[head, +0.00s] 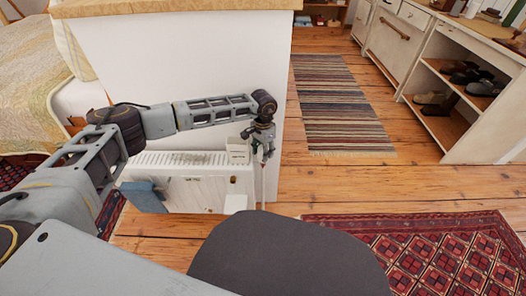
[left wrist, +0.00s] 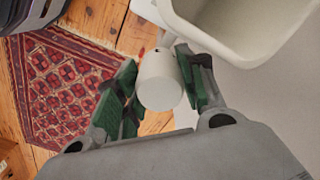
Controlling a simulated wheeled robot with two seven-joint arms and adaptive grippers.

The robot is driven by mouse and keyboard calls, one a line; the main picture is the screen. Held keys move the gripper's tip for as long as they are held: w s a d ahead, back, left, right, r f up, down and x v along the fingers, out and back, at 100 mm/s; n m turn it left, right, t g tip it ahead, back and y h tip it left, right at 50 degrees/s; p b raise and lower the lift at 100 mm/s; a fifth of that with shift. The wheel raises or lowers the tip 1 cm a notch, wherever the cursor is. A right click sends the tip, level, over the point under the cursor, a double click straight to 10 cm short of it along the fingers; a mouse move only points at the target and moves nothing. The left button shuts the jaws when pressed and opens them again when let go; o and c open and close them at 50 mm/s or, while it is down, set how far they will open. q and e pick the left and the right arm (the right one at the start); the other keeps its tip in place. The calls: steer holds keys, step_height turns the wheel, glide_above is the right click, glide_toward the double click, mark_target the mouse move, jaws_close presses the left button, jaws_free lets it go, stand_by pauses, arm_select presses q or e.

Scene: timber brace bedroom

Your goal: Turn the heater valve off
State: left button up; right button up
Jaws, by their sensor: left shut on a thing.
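The white heater (head: 190,192) stands low against the white wall or partition in the head view. The heater valve is a pale round knob (left wrist: 160,82), seen close up in the left wrist view between green finger pads. My left gripper (head: 266,148) is at the heater's right end, pointing down, and it also shows in the left wrist view (left wrist: 160,95). It is shut on the knob, with a pad on each side. In the head view the gripper hides the knob. My right gripper is not in view.
A white open container (left wrist: 245,25) is close beside the knob in the left wrist view. A blue cloth (head: 143,196) hangs on the heater's left. A patterned red rug (head: 420,250) and striped runner (head: 335,105) lie on the wooden floor. A white cabinet (head: 440,80) stands at right.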

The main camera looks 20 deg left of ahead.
arm_select(q)
steer(key=o, duration=1)
steer(key=shift+r, duration=6)
